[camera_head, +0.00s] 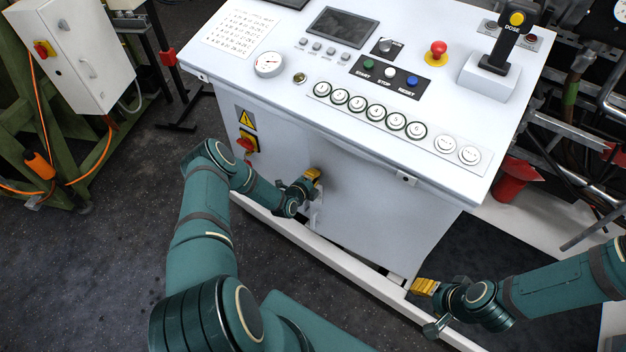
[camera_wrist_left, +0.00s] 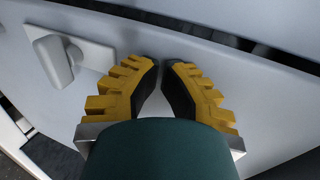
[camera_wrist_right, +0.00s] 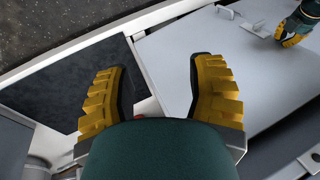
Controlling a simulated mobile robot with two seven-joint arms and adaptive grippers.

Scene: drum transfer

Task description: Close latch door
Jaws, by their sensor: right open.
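The grey latch door (camera_head: 370,215) is the front panel of the white control cabinet. A pale latch handle (camera_wrist_left: 55,62) on its plate stands out from the panel in the left wrist view, left of my left fingers. It also shows in the right wrist view (camera_wrist_right: 236,20). My left gripper (camera_head: 316,174) is at the panel, beside the latch; its fingertips (camera_wrist_left: 161,63) are almost together with nothing seen between them. My right gripper (camera_head: 416,287) is open and empty by the cabinet's lower right corner; its fingers (camera_wrist_right: 158,68) are wide apart. Whether the door is flush is unclear.
The cabinet top holds buttons, a red emergency stop (camera_head: 438,50) and a joystick (camera_head: 508,35). A red-yellow switch (camera_head: 247,143) sits on the front, left of my left gripper. A white base rail (camera_head: 330,262) runs along the bottom. Dark floor (camera_head: 95,255) is free at left.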

